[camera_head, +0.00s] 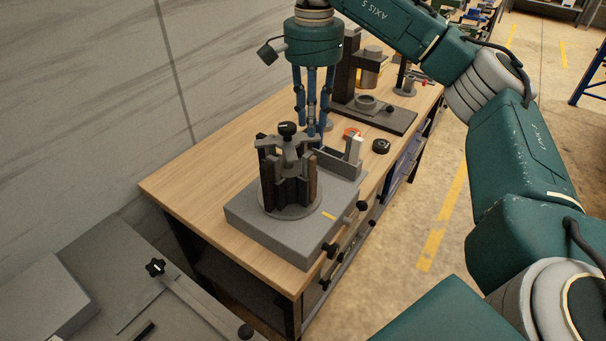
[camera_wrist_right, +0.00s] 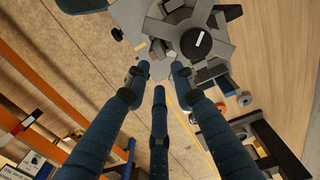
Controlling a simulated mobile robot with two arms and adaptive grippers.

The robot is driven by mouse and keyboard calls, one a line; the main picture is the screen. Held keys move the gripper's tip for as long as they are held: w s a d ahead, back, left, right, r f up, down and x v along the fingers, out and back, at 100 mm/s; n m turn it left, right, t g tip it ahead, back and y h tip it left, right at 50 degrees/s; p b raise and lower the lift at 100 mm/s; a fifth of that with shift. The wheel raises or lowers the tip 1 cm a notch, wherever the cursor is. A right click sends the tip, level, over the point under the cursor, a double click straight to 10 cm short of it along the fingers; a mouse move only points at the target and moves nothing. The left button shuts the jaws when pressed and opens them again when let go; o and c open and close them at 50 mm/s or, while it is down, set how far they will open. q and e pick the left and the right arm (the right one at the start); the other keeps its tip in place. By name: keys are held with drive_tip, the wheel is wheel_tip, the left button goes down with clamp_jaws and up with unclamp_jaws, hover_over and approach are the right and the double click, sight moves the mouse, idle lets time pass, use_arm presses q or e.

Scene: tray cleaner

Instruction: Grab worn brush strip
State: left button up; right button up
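A grey fixture (camera_head: 290,212) stands on the wooden bench, with a round hub topped by a dark knob (camera_head: 287,129). Upright dark brown strips (camera_head: 267,182) stand around the hub; I cannot tell which one is the worn brush strip. My right gripper (camera_head: 313,132) points down just behind the hub, its three blue fingers apart and nothing visible between them. In the right wrist view the fingertips (camera_wrist_right: 160,72) are spread beside the hub's knob (camera_wrist_right: 196,43). I cannot tell whether a finger touches the fixture. My left gripper is not in view.
A dark press-like stand (camera_head: 378,115) stands behind the fixture on the bench. A red ring (camera_head: 351,133) and a black round part (camera_head: 381,146) lie between them. Bare bench (camera_head: 195,187) shows at the left. A grey machine (camera_head: 100,290) fills the lower left.

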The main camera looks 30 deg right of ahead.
sight(310, 155)
drive_tip(key=f, duration=0.1)
drive_tip(key=s+f, duration=0.1)
drive_tip(key=f, duration=0.1)
drive_tip(key=shift+w+f+p, duration=0.2)
drive_tip(key=shift+f+p, duration=0.1)
drive_tip(key=shift+p, duration=0.05)
drive_tip(key=f, duration=0.1)
drive_tip(key=f+p, duration=0.1)
drive_tip(key=f, duration=0.1)
drive_tip(key=f+p, duration=0.1)
drive_tip(key=shift+a+f, duration=0.15)
drive_tip(key=shift+a, duration=0.15)
drive_tip(key=shift+f, duration=0.35)
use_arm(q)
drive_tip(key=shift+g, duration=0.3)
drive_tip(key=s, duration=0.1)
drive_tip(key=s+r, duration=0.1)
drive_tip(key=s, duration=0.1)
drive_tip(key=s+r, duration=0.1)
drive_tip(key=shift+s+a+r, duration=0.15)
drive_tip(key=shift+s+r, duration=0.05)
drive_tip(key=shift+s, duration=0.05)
use_arm(e)
clamp_jaws()
